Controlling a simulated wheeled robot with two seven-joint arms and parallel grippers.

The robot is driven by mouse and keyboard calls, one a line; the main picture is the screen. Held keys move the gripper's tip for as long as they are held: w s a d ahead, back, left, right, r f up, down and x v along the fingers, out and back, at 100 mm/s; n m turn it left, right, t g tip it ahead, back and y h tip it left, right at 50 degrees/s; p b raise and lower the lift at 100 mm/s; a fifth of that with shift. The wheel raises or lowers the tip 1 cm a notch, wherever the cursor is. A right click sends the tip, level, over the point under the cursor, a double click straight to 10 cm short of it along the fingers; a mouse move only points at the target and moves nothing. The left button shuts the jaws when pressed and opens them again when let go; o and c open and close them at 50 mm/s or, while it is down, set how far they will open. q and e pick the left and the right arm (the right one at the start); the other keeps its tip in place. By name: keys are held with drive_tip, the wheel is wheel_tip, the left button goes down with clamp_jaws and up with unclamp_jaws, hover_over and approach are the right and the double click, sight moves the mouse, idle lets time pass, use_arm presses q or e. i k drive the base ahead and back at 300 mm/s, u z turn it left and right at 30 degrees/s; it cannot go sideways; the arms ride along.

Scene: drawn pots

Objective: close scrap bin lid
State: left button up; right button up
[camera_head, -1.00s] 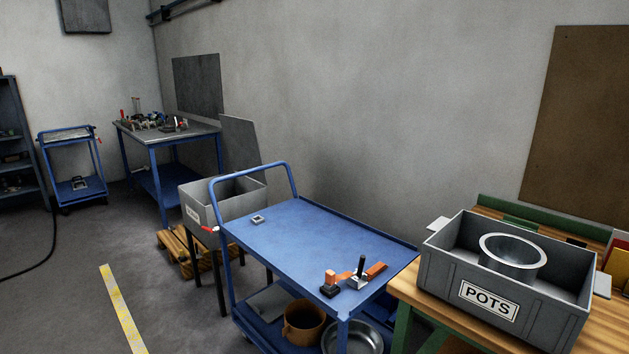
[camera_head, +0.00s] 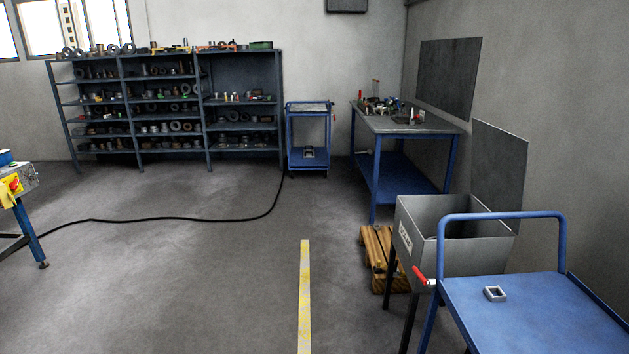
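A grey open-topped scrap bin (camera_head: 462,262) stands on dark legs at the right of the head view, just behind the blue cart. A label is on its left side, too oblique to read. A grey panel (camera_head: 499,172) stands upright behind it against the wall; I cannot tell whether it is the bin's raised lid. A red-handled part (camera_head: 421,277) shows by the bin's lower front edge, near the cart's handle. The bin's inside is partly hidden by the cart handle. Neither of my grippers is in view.
A blue cart (camera_head: 530,318) with a small square metal part (camera_head: 495,293) fills the lower right. A wooden pallet (camera_head: 378,255) lies left of the bin. A black hose (camera_head: 180,220) crosses the floor. Floor around the yellow stripe (camera_head: 305,295) is open.

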sight(499, 164)
drive_tip(key=u, duration=0.25)
drive_tip(key=i, duration=2.05)
drive_tip(key=z, duration=0.65)
drive_tip(key=i, duration=1.7)
drive_tip(key=z, duration=1.15)
